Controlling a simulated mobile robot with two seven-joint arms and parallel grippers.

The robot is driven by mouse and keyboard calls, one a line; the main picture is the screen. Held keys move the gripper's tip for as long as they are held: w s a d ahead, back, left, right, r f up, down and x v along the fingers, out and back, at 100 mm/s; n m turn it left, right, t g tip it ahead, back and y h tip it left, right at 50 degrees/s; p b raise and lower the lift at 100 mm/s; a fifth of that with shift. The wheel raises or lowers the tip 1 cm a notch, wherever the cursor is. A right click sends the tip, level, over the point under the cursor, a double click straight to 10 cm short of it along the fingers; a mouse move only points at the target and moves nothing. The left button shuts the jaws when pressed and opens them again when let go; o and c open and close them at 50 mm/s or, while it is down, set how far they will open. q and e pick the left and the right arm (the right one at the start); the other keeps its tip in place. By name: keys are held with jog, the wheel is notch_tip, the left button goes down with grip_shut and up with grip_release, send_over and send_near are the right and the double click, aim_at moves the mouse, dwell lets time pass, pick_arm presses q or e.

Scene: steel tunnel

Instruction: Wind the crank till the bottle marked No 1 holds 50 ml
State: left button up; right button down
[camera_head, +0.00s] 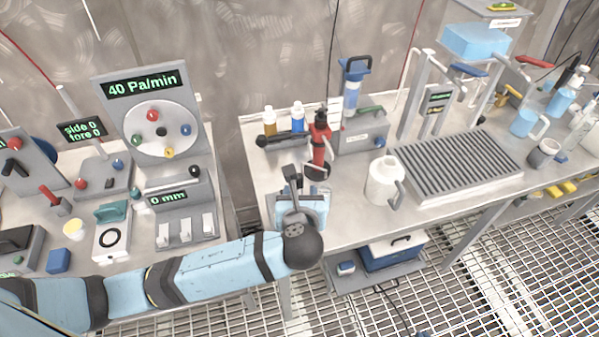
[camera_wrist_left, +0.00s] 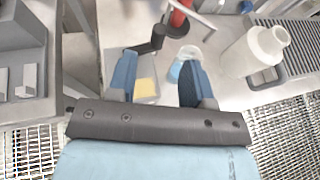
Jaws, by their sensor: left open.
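My left gripper (camera_head: 300,207) hangs over the front edge of the right-hand bench, and its own arm partly hides it. In the left wrist view its blue fingers (camera_wrist_left: 156,82) stand apart with nothing gripped. A red upright device (camera_head: 319,145) stands just beyond it. A black crank-like arm with an upright grip (camera_wrist_left: 157,38) reaches out beside the red device, ahead of the fingers and not touching them. Two small bottles, one amber (camera_head: 269,120) and one blue (camera_head: 297,117), stand behind. I cannot read a No 1 mark on any bottle. A clear vessel with blue contents (camera_wrist_left: 183,65) is partly hidden by the right finger.
A white jug (camera_head: 383,181) stands right of the gripper, near a ribbed grey rack (camera_head: 458,165). The left-hand bench carries a dial panel (camera_head: 152,110) reading 40 Pa/min. A gap separates the benches. A blue box (camera_head: 393,252) sits on a low shelf.

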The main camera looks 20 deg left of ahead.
aim_at(300, 178)
pick_arm(q)
jog(key=x, duration=1)
jog(key=shift+w+a+f, duration=0.1)
jog(key=shift+w+f, duration=0.05)
jog(key=shift+w, duration=0.05)
grip_shut()
